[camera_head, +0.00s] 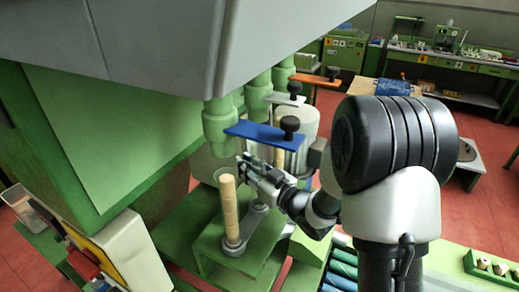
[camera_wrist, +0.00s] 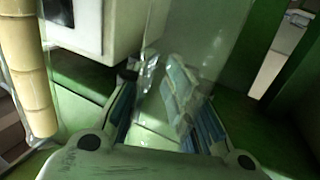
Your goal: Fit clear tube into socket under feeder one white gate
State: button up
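The clear tube (camera_head: 206,165) is a faint see-through cylinder below the nearest green feeder nozzle (camera_head: 219,122). It also shows upright and blurred in the wrist view (camera_wrist: 205,35). My gripper (camera_head: 245,168) has its fingers at the tube's side in the head view. In the wrist view, my gripper (camera_wrist: 160,95) has a finger on each side of the tube's lower part and appears shut on it. The white gate (camera_head: 284,99) with a black knob is under the middle feeder, behind the blue gate (camera_head: 264,135). I cannot make out the socket.
A tall cork stack (camera_head: 230,212) stands on the green stand (camera_head: 206,242), close to my gripper; it also shows at left in the wrist view (camera_wrist: 30,70). Another stack (camera_head: 279,156) stands behind. An orange gate (camera_head: 313,80) is farther back. The grey housing (camera_head: 170,35) overhangs.

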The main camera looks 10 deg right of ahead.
jog(key=o, duration=0.5)
jog(key=shift+s, duration=0.1)
jog(key=v, duration=1.2)
jog(key=shift+a, duration=0.1)
